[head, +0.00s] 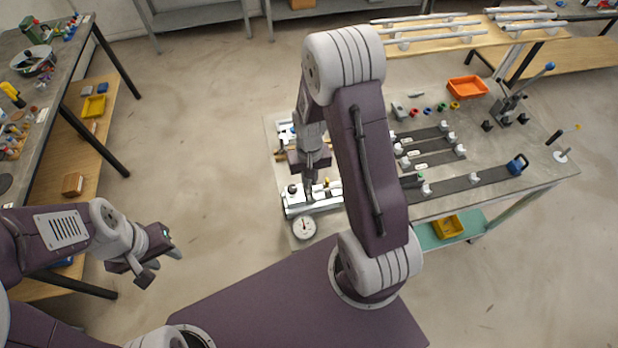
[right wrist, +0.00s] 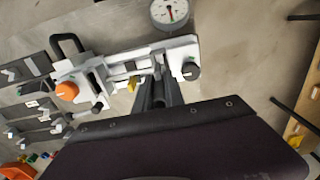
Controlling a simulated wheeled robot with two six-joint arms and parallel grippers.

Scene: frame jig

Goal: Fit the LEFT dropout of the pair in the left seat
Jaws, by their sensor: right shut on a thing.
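The light metal frame jig (head: 322,205) lies at the near left part of the workbench in the head view, partly hidden by my right arm. It also shows in the right wrist view (right wrist: 120,63), with a black knob (right wrist: 190,71), an orange knob (right wrist: 67,91) and a small yellow part (right wrist: 132,84). My right gripper (head: 309,190) points down at the jig. In the right wrist view its fingers (right wrist: 158,72) are closed together at the jig's edge, on a small piece, likely the dropout, mostly hidden between them. Whether it touches a seat cannot be told. My left gripper (head: 163,264) is open and empty, away from the bench.
A round dial gauge (head: 304,228) sits at the jig's near side. Dark strips with white fittings (head: 470,181) lie to the right. An orange bin (head: 467,87) and a lever press (head: 515,100) stand farther back. The floor between my left gripper and the bench is clear.

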